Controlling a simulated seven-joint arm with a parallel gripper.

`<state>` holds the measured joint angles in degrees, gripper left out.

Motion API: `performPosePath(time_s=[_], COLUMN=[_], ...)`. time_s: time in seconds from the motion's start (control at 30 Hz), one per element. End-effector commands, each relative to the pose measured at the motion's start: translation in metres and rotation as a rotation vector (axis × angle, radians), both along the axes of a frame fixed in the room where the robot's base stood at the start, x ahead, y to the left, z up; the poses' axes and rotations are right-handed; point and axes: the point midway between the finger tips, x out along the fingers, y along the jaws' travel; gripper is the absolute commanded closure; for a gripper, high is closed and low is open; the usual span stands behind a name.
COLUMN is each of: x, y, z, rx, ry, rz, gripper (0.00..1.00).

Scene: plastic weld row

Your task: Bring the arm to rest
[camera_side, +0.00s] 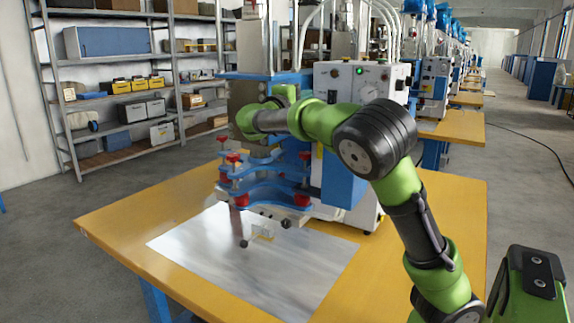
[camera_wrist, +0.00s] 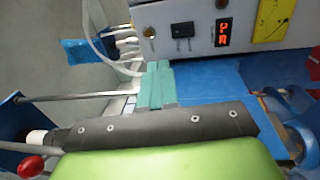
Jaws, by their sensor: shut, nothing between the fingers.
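My arm, green with dark joints, reaches from the lower right over the yellow bench to the welding machine (camera_side: 345,180) in the side view. Its wrist is bent, high in front of the machine and above the blue clamp plates (camera_side: 270,168). The fingers are hard to make out in that view. In the wrist view my gripper (camera_wrist: 157,68) shows as teal fingers side by side, shut and empty, beyond a dark bolted bar. They point at the machine's control box (camera_wrist: 215,28) with its red display. I cannot tell the gap between fingertips and machine.
A pale metal sheet (camera_side: 250,265) lies on the yellow bench (camera_side: 115,225), with a small clear piece (camera_side: 263,232) on it near dark knobs. Shelves (camera_side: 130,85) stand behind on the left. More machines line the right. The bench's front left is clear.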

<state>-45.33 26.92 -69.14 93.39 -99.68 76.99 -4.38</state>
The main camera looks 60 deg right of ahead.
Motion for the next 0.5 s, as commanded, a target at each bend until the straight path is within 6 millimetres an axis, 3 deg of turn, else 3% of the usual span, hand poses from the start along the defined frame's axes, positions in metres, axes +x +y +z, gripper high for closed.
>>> performPosePath(time_s=[0.17, 0.33, 0.5], x=[-0.004, -0.015, -0.024], y=[-0.008, -0.024, -0.002], z=[-0.011, -0.060, -0.090], rx=[0.068, 0.390, 0.756], ry=[-0.018, -0.125, -0.314], rz=[0.009, 0.084, 0.228], gripper=[1.00, 1.00, 1.00])
